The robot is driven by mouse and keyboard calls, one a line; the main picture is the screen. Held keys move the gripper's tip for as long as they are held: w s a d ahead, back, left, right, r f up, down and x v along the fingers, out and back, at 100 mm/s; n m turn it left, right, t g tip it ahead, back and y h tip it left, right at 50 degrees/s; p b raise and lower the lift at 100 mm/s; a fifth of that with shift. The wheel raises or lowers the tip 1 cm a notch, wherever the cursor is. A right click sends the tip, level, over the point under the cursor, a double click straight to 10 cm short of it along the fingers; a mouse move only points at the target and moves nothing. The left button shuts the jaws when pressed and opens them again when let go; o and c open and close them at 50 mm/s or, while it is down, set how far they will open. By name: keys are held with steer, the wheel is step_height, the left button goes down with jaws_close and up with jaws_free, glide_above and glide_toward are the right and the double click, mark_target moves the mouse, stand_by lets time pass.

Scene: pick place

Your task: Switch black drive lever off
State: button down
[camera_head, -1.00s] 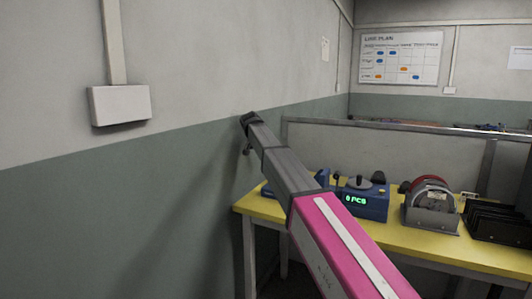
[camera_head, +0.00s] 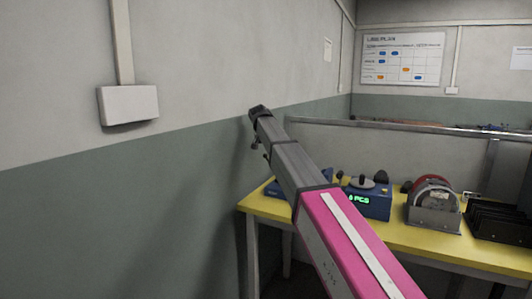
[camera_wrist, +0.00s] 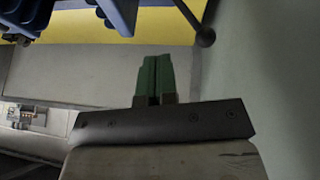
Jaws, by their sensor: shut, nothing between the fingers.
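In the wrist view, a dark lever (camera_wrist: 188,15) with a round black ball at its end slants in from the top edge, beside a blue machine (camera_wrist: 118,12). The green fingers of my gripper (camera_wrist: 153,78) are together and empty, below and left of the ball, apart from it in the picture. In the head view my gripper (camera_head: 258,111) is at the far end of my arm, near the wall. The blue machine (camera_head: 370,205) stands on the yellow table (camera_head: 440,243), partly hidden by my arm. I cannot clearly tell the lever in the head view.
A grey metal unit with a red-rimmed wheel (camera_head: 434,205) and a black rack (camera_head: 497,221) stand to the machine's right. The wall (camera_head: 200,90) is close on the left. A low partition (camera_head: 420,150) runs behind the table.

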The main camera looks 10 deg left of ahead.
steer(key=v, duration=0.8)
steer(key=shift+a+r, duration=0.3)
steer(key=shift+a, duration=0.1)
